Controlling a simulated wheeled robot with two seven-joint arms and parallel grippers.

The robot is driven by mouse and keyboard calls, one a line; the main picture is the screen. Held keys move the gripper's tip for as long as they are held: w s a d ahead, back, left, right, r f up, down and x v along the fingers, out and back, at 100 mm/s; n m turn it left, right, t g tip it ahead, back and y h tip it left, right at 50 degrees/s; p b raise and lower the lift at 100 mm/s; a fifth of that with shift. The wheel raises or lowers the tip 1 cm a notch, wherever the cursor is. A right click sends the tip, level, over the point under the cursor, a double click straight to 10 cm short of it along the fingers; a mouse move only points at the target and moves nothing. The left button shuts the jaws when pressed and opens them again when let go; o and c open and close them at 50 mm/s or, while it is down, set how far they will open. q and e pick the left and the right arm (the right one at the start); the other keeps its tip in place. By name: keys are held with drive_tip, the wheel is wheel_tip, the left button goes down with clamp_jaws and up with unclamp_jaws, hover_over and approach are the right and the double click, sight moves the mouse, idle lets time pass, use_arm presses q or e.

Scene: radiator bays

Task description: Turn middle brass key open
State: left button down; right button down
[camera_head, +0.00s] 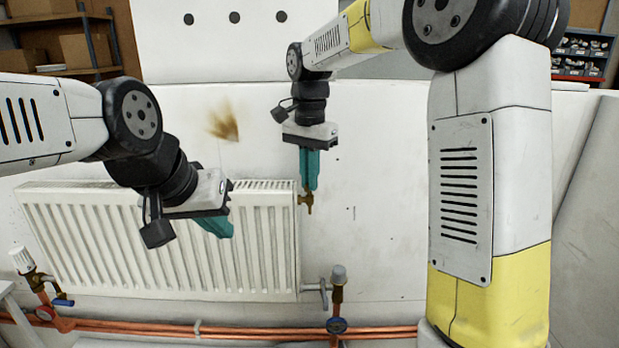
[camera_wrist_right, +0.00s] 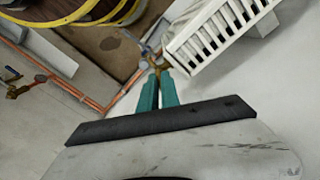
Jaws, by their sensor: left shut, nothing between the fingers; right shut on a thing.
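The brass key (camera_head: 308,201) sits at the upper right end of the white radiator (camera_head: 150,240). My right gripper (camera_head: 308,187) comes down on it from above, with its teal fingers shut on the key's upper part. In the right wrist view the brass (camera_wrist_right: 158,65) shows between and just beyond the fingertips (camera_wrist_right: 157,76), beside the radiator's end. The fingers hide part of the key, and I cannot tell its exact turn angle. My left gripper (camera_head: 220,230) is shut and empty in front of the radiator's face, apart from the key.
A valve with a grey cap (camera_head: 338,275) stands below the radiator's right end. A white-capped valve (camera_head: 22,260) is at its lower left. Copper pipes (camera_head: 260,331) run along the bottom. The wall (camera_head: 380,210) right of the key is clear up to my right arm.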

drive_tip(key=c, duration=1.6)
unclamp_jaws()
